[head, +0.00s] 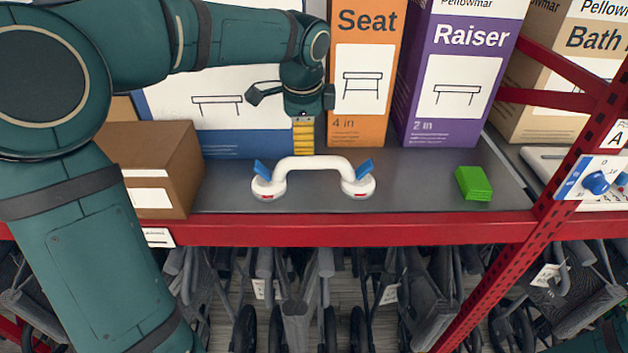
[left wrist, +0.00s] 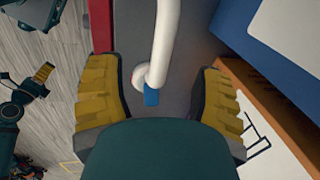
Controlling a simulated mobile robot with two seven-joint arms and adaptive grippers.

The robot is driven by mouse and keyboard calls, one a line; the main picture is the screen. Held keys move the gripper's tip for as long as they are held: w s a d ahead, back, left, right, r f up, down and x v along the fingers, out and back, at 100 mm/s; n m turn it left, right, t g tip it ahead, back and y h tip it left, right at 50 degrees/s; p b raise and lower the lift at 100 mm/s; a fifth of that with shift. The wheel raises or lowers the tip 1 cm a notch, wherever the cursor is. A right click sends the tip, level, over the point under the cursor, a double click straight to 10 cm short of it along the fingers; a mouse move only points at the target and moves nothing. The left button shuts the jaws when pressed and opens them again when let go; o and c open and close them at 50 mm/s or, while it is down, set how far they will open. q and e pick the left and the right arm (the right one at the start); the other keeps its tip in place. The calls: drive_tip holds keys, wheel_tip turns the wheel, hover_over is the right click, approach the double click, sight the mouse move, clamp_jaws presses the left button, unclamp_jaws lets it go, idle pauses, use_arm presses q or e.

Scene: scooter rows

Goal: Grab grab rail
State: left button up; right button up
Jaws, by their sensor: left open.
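The white grab rail (head: 314,163) lies on the grey shelf, with a round suction base and a blue lever at each end. My left gripper (head: 304,142) is above and just behind the rail's bar in the head view, with its yellow finger pads pointing down. In the left wrist view the rail (left wrist: 165,40) runs between the two yellow pads of my left gripper (left wrist: 160,95), with a gap on both sides. The gripper is open and holds nothing. One blue lever shows in that view.
The grey shelf (head: 420,185) has a red front beam (head: 350,229). A brown carton (head: 150,165) is on the left, a green block (head: 474,183) on the right. Orange (head: 364,110) and purple (head: 440,115) boxes stand behind. A red upright (head: 560,180) rises at right.

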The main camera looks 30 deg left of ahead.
sight(308, 158)
use_arm(q)
drive_tip(key=f, duration=0.2)
drive_tip(key=w+f, duration=0.1)
drive_tip(key=f, duration=0.1)
drive_tip(key=shift+a+b, duration=0.2)
drive_tip(key=shift+b, duration=0.1)
drive_tip(key=shift+f, duration=0.25)
drive_tip(key=f, duration=0.1)
drive_tip(key=w+f, duration=0.1)
drive_tip(key=f, duration=0.1)
drive_tip(key=f+b, duration=0.1)
drive_tip(key=f, duration=0.1)
drive_tip(key=shift+w+a, duration=0.2)
drive_tip(key=shift+w, duration=0.05)
drive_tip(key=shift+r, duration=0.15)
clamp_jaws()
